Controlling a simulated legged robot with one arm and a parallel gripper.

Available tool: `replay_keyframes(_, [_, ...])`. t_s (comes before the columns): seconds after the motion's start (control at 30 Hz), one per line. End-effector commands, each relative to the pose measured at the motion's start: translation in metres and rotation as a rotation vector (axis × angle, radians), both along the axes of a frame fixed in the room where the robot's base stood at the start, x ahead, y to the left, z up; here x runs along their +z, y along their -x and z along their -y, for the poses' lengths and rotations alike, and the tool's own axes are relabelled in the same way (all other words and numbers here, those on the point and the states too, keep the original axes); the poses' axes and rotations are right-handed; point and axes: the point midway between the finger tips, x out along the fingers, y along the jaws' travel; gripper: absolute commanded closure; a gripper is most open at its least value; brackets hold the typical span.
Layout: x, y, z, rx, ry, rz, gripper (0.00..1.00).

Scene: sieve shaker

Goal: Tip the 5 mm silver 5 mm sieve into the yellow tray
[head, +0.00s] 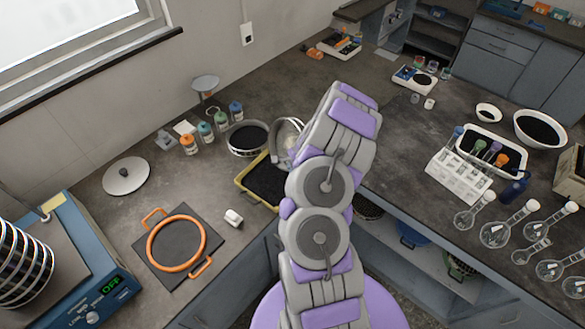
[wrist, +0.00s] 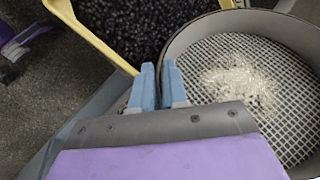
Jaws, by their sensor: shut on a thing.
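The silver sieve (wrist: 245,75) fills the right of the wrist view. Its wide square mesh carries a patch of pale grains or residue. My gripper (wrist: 158,72) has its blue fingers closed on the sieve's rim. The yellow tray (wrist: 92,42) is beside the sieve, up and left in the wrist view, with black granules inside. In the head view the sieve (head: 286,136) shows partly behind my arm, seemingly tilted, at the far right end of the yellow tray (head: 243,188). My arm hides the gripper and part of the tray there.
Another sieve with dark content (head: 247,139) stands behind the tray. Small bottles (head: 206,132) are left of it. A tube rack (head: 459,176) and glass flasks (head: 496,233) stand right.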

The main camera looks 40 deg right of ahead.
Motion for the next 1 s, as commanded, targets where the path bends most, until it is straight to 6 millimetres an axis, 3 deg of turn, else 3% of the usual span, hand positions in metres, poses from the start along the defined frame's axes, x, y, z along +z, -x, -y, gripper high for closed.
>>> replay_keyframes(0.6, [0.003, 0.002, 0.017, -0.002, -0.344, 0.046, 1.0])
replay_keyframes(1.0, [0.005, 0.002, 0.017, 0.0, -0.376, 0.051, 1.0])
